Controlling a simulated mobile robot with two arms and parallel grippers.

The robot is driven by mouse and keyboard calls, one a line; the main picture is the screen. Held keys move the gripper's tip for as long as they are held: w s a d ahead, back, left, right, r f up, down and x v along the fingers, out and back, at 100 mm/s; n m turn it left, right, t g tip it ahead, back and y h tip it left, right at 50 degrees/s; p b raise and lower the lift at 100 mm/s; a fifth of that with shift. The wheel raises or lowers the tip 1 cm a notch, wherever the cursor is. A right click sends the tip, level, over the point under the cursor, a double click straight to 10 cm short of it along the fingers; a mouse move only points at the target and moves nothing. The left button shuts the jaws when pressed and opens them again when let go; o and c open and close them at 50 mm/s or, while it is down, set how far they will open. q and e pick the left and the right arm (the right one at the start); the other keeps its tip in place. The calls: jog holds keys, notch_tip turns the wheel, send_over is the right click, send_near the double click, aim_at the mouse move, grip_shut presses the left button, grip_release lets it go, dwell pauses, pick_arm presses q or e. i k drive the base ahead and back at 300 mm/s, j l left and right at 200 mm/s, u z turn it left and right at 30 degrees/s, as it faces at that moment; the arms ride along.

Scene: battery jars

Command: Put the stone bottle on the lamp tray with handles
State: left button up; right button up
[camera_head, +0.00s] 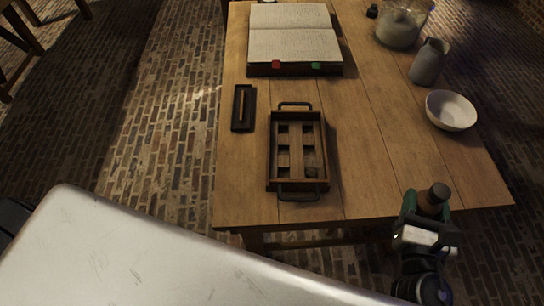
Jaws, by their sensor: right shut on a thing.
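The stone bottle (434,199), brown with a dark top, is upright in my right gripper (427,210) at the table's front right edge. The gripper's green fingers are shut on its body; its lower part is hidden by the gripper. The lamp tray with handles (271,160) is a dark wooden tray with divided compartments and a metal handle at each short end. It lies on the table to the left of the gripper and apart from it. A small dark round thing sits in its front right compartment. My left gripper is not in view.
An open book (293,45) lies behind the tray, and a narrow dark pen tray (236,120) lies left of it. A grey jug (428,63), a white bowl (451,110) and a glass jar (399,30) stand at the right. The wood between tray and bottle is clear.

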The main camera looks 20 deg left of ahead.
aim_at(283, 150)
jog(key=k+j+z, duration=0.2)
jog(key=j, duration=0.25)
jog(key=k+j+z, duration=0.15)
jog(key=j, duration=0.25)
jog(key=k+j+z, duration=0.2)
jog(key=j, duration=0.2)
jog(key=k+j+z, duration=0.15)
jog(key=j, duration=0.25)
jog(key=i+j+z, duration=0.15)
jog(key=j+z, duration=0.15)
jog(key=j, duration=0.25)
jog(key=i+j+z, duration=0.1)
jog(key=j+z, duration=0.15)
jog(key=j, duration=0.3)
jog(key=j+z, duration=0.3)
jog(key=j, duration=0.3)
jog(key=i+j+z, duration=0.1)
jog(key=i+j, duration=0.2)
jog(key=i+j+z, duration=0.1)
jog(key=i+j, duration=0.15)
jog(key=j, duration=0.3)
